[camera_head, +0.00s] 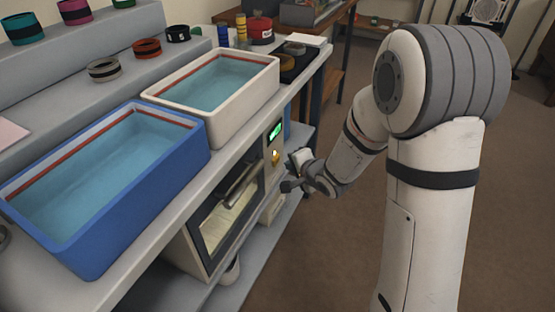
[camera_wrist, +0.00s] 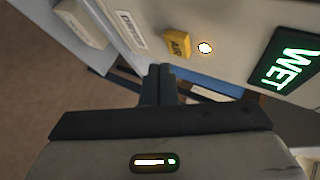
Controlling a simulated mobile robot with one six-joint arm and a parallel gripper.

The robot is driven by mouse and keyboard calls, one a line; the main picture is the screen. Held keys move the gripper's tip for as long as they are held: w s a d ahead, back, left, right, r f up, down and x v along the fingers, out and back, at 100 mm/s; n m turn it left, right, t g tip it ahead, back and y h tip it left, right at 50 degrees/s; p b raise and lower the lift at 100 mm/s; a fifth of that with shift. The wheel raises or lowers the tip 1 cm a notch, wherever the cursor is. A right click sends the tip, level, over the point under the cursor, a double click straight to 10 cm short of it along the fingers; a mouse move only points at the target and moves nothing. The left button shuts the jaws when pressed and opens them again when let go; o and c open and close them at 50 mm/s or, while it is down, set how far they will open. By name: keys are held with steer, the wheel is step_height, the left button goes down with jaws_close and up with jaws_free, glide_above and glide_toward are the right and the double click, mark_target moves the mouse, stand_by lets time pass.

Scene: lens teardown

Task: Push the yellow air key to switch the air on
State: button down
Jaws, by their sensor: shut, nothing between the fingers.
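In the head view the yellow key (camera_head: 276,156) is below the display. My gripper (camera_wrist: 159,72) is shut and empty, its tips just short of and slightly left of the key in the wrist view. In the head view my gripper (camera_head: 288,185) is close to the panel; contact cannot be told.
The cabinet's glass door with a handle (camera_head: 236,190) is left of the panel. A blue water tub (camera_head: 190,150) and a white water tub (camera_head: 262,95) stand on the bench above. Coloured rings sit on the shelf behind. Open floor (camera_head: 330,260) lies to the right.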

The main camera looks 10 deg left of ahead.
steer(key=shift+s+d+p, duration=0.3)
steer(key=shift+d, duration=0.45)
steer(key=shift+s+d+p, duration=0.25)
steer(key=shift+d+p, duration=0.05)
steer(key=shift+d, duration=0.45)
steer(key=shift+s+d+p, duration=0.3)
steer(key=shift+d, duration=0.45)
steer(key=shift+r, duration=0.1)
steer(key=s+d+r+n+g+h+p, duration=0.1)
steer(key=s+d+r+h+p, duration=0.1)
steer(key=d+r+p, duration=0.45)
steer(key=s+d+r+n+h+p, duration=0.15)
steer(key=r+p, duration=0.25)
steer(key=r, duration=0.6)
steer(key=s+d+r+n+g+h+p, duration=0.1)
steer(key=s+d+r+n+h+p, duration=0.2)
steer(key=r+p, duration=0.4)
steer(key=s+d+r+n+g+p, duration=0.2)
steer(key=s+r+n+g+p, duration=0.2)
steer(key=s+r+p, duration=0.7)
steer(key=s+r, duration=0.6)
steer(key=r, duration=0.3)
steer(key=shift+s+d+g, duration=0.15)
steer(key=shift+s+g, duration=0.15)
steer(key=shift+s, duration=0.05)
